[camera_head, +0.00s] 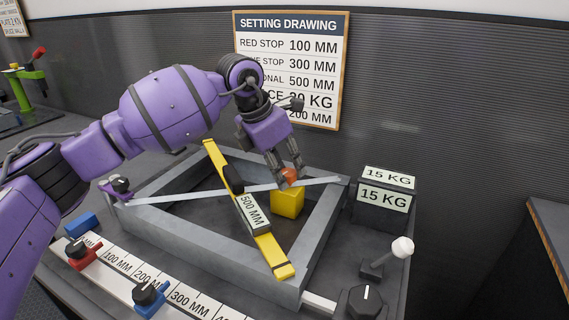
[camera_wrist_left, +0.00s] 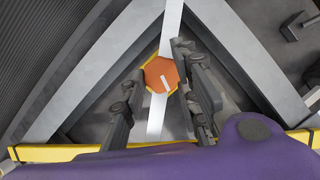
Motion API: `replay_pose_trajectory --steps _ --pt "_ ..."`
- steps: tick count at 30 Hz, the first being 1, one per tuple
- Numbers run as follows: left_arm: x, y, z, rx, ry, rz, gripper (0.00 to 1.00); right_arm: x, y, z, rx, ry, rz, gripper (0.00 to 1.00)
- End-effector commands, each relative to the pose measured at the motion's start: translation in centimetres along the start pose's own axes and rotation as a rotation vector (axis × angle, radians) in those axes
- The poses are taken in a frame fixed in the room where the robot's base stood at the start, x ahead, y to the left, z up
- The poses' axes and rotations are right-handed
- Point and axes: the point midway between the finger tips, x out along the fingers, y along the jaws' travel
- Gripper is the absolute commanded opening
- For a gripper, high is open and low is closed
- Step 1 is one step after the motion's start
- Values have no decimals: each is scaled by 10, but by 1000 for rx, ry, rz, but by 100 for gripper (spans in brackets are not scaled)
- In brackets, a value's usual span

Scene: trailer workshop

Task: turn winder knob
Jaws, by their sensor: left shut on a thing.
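The winder knob (camera_wrist_left: 161,75) is orange with many flat sides and a pale line on its face. It sits on top of a yellow block (camera_head: 287,201) inside the grey frame, in the corner towards the wall. In the head view the knob (camera_head: 289,175) shows between my left fingertips. My left gripper (camera_head: 285,176) points down and is shut on it, and in the wrist view a finger lies on each side. A pale flat strap (camera_head: 180,196) runs diagonally across the frame to the knob. My right gripper is not in view.
A yellow bar (camera_head: 278,258) labelled 500 MM crosses the grey frame (camera_head: 173,240). A 15 KG block (camera_head: 383,195) and a white-tipped lever (camera_head: 402,248) stand at right. Red (camera_head: 82,255) and blue (camera_head: 150,299) stops sit on the front scale. A setting sign (camera_head: 290,65) hangs behind.

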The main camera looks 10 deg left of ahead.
Motion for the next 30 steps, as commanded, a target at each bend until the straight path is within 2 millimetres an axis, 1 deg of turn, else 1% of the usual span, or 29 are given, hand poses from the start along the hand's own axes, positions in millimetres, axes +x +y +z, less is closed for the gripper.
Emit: replay_pose_trajectory --steps 1,6,12,29,30 --pt "-6 8 2 22 -7 3 2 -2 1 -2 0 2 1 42" --pt "-5 8 3 112 -8 -33 2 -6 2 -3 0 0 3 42" --pt "-5 8 4 177 -10 -59 2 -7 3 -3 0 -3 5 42" --pt "-6 8 6 207 -15 -69 2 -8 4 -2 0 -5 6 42" --pt "-6 8 6 207 -15 -70 31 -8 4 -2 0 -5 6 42"
